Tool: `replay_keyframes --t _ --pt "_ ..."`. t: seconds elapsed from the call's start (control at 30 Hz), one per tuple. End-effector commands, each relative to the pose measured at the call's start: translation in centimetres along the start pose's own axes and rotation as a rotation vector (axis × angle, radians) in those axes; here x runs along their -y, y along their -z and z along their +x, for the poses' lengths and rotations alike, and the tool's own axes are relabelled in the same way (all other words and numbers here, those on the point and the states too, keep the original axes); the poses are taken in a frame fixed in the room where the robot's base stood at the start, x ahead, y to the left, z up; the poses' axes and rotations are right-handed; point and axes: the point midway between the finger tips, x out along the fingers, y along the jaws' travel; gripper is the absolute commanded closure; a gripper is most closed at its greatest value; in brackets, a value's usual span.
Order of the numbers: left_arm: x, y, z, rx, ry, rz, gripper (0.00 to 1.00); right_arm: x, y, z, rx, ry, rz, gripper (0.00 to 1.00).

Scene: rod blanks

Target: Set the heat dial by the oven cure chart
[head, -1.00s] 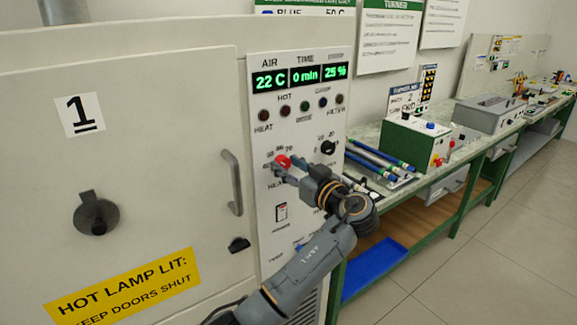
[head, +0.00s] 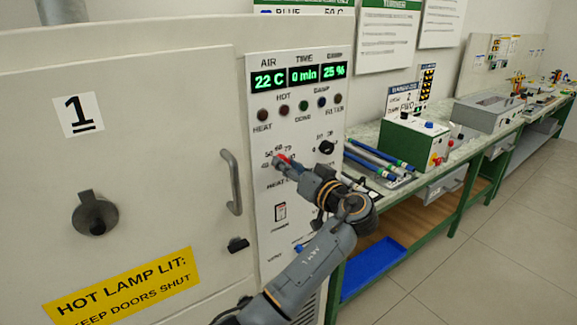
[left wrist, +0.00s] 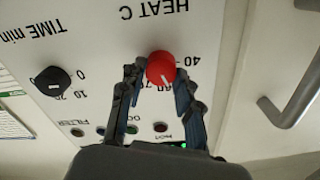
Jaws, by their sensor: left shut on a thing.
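The red heat dial (head: 284,157) is on the oven's white control panel. My left gripper (head: 281,163) is at it and covers part of it in the head view. In the left wrist view, which is upside down, the fingers are on either side of the red dial (left wrist: 160,66), shut on it. Its white pointer line slants down and right toward scale numbers partly hidden by the fingers; 40 is readable. The display (head: 269,78) reads 22 C, 0 min, 25 %. The chart (head: 305,8) is cut off at the top; a BLUE 50 C line shows. My right gripper is out of view.
A black time dial (head: 326,147) is to the right of the red dial. The oven door handle (head: 232,182) stands out on the left. A power switch (head: 280,212) is below. A bench with blue-ended rods (head: 380,160) and a green box (head: 413,142) is to the right.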

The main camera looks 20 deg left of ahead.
Motion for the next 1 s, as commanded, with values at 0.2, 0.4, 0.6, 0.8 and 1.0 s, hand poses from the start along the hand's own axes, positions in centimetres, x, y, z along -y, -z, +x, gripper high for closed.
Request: replay_keyframes --t 0.2,0.4,0.6,0.8,1.0 --pt "0.0 0.2 0.1 -0.001 0.0 0.206 0.98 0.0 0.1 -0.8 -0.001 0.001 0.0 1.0" --pt "0.0 0.3 0.1 -0.001 0.001 0.397 0.98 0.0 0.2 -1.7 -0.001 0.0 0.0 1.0" --pt "0.0 0.3 0.1 -0.001 0.001 0.588 0.98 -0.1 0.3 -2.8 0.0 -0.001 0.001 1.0" --pt "-0.1 0.3 0.1 -0.002 0.001 0.778 0.98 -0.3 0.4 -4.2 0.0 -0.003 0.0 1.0" --pt "-0.1 0.4 0.1 -0.002 0.002 0.968 0.98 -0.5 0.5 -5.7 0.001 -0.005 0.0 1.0"
